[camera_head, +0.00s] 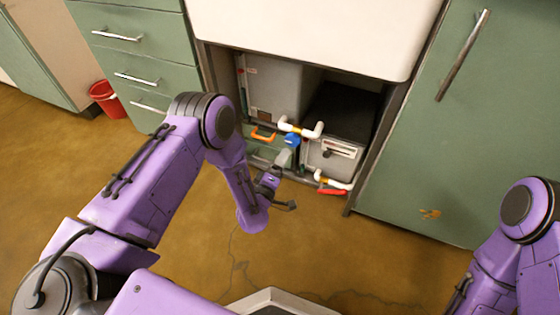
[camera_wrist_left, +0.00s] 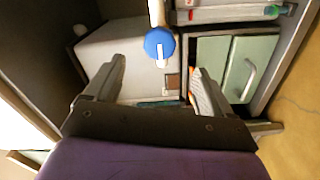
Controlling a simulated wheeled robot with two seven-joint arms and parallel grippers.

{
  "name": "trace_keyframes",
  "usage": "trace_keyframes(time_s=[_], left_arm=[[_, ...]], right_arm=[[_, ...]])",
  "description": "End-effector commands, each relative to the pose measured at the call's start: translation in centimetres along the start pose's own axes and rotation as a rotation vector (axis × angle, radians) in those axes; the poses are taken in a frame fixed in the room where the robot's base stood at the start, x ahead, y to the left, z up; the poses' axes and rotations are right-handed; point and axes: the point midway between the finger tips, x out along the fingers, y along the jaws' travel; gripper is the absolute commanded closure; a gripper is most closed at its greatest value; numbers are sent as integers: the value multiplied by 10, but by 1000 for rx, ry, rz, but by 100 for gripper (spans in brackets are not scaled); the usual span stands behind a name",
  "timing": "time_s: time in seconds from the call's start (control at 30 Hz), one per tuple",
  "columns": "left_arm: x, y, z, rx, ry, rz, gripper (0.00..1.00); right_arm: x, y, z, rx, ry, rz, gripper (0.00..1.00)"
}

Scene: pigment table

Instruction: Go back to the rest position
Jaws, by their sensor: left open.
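My left arm reaches in from the left in the head view. Its left gripper (camera_head: 286,181) is in front of the open cabinet bay. In the left wrist view the left gripper (camera_wrist_left: 160,80) has its two fingers spread wide with nothing held between them. A round blue knob with a white bar (camera_wrist_left: 160,43) shows just beyond the fingers, apart from them. The knob (camera_head: 292,140) also shows in the head view, at the white pipe. My right arm shows at the lower right of the head view; its gripper is out of the frame.
The bay holds grey boxes (camera_head: 272,82), a white pipe (camera_head: 313,131), an orange handle (camera_head: 263,134) and a red handle (camera_head: 331,191). Green drawers (camera_head: 125,50) and a green door (camera_head: 435,150) flank it. A red bin (camera_head: 106,98) stands left. The brown floor in front is open.

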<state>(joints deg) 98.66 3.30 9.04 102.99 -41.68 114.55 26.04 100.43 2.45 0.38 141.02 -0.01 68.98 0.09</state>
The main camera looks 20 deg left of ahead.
Motion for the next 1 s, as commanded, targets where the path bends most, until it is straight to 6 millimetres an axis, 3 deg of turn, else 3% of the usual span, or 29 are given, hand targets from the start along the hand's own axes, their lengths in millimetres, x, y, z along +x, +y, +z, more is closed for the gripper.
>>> trace_keyframes(time_s=[0.37, 0.47, 0.57, 0.73, 0.83, 1.0], left_arm=[[0, 0, 0, 0, 0, 0, 17], [-7, -8, 1, 31, -10, -40, 17], [-44, -42, 0, 168, -57, -213, 17], [-156, -107, -14, 482, -231, -647, 17], [-216, -125, -25, 601, -335, -839, 17], [-304, -133, -46, 732, -500, -1102, 17]], right_arm=[[0, 0, 0, -1, 0, 0, 57], [0, 0, 0, -1, -1, 0, 57], [0, 0, 0, -1, -1, 0, 57], [0, 0, 0, -1, -1, 0, 57], [0, 0, 0, -1, -1, 0, 57], [0, 0, 0, -1, -1, 0, 57]])
